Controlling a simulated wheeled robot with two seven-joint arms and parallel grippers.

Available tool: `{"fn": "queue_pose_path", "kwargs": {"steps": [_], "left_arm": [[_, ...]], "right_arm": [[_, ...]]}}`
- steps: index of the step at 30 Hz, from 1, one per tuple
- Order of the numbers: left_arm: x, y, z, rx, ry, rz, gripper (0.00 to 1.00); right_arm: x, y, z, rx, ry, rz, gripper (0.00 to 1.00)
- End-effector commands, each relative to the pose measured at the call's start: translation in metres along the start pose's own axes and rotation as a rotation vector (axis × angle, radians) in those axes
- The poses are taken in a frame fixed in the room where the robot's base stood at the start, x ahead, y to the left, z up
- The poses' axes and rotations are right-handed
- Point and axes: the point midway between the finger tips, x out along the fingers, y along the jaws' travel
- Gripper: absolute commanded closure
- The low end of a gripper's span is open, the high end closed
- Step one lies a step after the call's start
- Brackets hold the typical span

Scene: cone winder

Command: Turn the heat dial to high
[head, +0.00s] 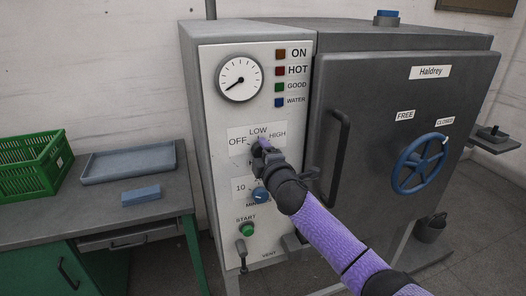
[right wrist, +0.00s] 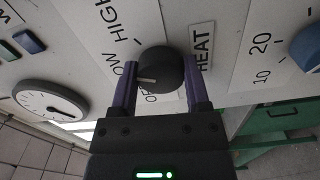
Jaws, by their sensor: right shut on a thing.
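The heat dial (right wrist: 160,66) is a round black knob on the white panel, with OFF, LOW and HIGH printed around it and a HEAT label (right wrist: 203,48) beside it. My right gripper (right wrist: 160,78) is shut on the dial, one purple finger on each side. A pale pointer mark on the knob faces the left of the right wrist view, around LOW and OFF; a finger partly covers LOW, so I cannot tell its exact setting. In the head view my right gripper (head: 263,148) hides most of the dial. My left gripper is not in view.
Below the dial sit a blue minutes dial (head: 260,195), a green start button (head: 246,230) and a vent lever (head: 241,250). A gauge (head: 240,79) is above. A door handle (head: 339,150) stands out at right. A bench (head: 172,200) with a green crate (head: 28,163) is at left.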

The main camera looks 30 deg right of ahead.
Motion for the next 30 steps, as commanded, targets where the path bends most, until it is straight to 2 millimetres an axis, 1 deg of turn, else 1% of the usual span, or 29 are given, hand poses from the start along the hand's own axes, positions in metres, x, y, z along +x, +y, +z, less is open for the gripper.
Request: {"fn": "queue_pose_path", "kwargs": {"steps": [6,15,22,30], "left_arm": [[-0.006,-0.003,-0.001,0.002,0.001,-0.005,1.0],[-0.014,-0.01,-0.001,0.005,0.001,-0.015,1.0],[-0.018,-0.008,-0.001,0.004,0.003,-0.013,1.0],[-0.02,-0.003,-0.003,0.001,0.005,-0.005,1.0]], "right_arm": [[0.0,-0.001,0.0,0.205,-0.002,-0.003,0.99],[0.0,-0.002,0.0,0.448,-0.002,-0.004,0.99],[0.0,-0.003,0.0,0.577,-0.003,-0.004,0.99],[0.0,-0.004,-0.001,0.652,-0.003,-0.005,0.99]]}}
